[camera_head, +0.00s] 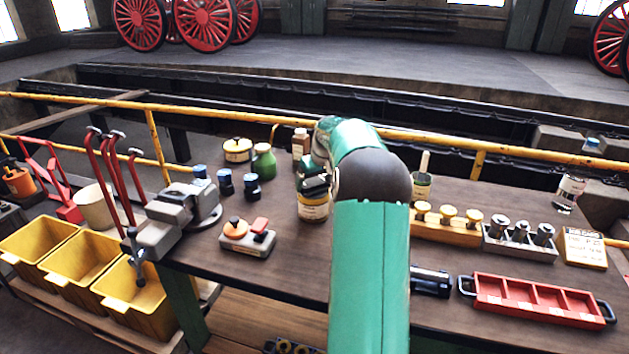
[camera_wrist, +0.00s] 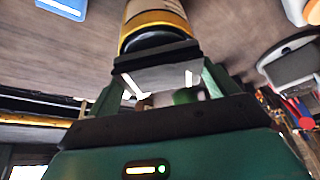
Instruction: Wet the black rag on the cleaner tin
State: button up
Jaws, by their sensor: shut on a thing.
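The cleaner tin (camera_head: 314,208), with a pale label and yellow bands, stands upright on the bench. It also shows at the top of the wrist view (camera_wrist: 155,14), with a dark round part at its near end. My gripper (camera_head: 314,184) is right over the tin. In the wrist view my gripper (camera_wrist: 158,66) is shut on a dark, flat piece, which looks like the black rag (camera_wrist: 160,76). The rag is at the tin's top; whether it touches the tin I cannot tell. My arm hides part of the bench behind and right of the tin.
A green bottle (camera_head: 264,162), dark blue-capped jars (camera_head: 250,185) and a vise (camera_head: 176,215) stand left of the tin. A red tray (camera_head: 538,300) is at right. A yellow rail (camera_head: 450,142) runs behind.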

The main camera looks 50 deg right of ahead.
aim_at(315, 182)
jog(key=shift+r, duration=3.5)
